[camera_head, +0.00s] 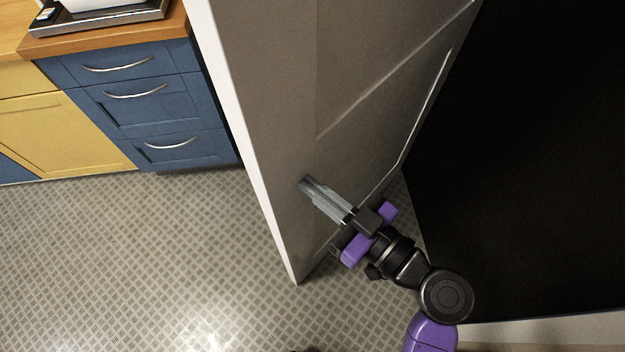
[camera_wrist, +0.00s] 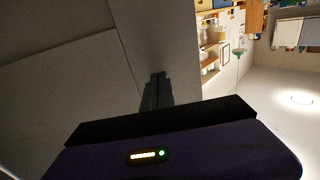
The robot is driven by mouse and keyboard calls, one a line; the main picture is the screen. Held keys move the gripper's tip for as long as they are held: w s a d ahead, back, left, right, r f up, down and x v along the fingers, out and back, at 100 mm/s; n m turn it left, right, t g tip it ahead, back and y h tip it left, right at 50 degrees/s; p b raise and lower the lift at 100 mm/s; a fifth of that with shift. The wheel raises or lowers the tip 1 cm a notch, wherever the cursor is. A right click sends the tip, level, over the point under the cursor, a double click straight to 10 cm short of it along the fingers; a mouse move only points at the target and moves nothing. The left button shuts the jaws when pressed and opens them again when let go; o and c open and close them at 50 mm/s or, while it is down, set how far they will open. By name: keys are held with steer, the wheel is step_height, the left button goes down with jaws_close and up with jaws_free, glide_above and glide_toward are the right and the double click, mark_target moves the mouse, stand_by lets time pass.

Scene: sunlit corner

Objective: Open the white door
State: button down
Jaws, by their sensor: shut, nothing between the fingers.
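The white door (camera_head: 275,80) stands ajar in the head view, its bright free edge toward the left and its panelled face, in shadow, toward my arm. My gripper (camera_head: 306,184) reaches to this face near the free edge, with its fingers shut together and nothing between them. The fingertips appear to be at or against the door face; exact contact cannot be told. In the wrist view the door (camera_wrist: 60,75) fills the left and middle, and my gripper (camera_wrist: 158,77) points at it. I make out no door handle in either view.
Blue drawers (camera_head: 150,105) with a wooden counter (camera_head: 110,35) stand at the upper left, next to yellow cabinets (camera_head: 50,135). The patterned floor (camera_head: 130,260) left of the door is clear. A large dark surface (camera_head: 520,170) lies to the right. Shelves (camera_wrist: 208,50) show beyond the door edge.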

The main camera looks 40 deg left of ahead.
steer(key=shift+a, duration=0.35)
steer(key=shift+a, duration=0.1)
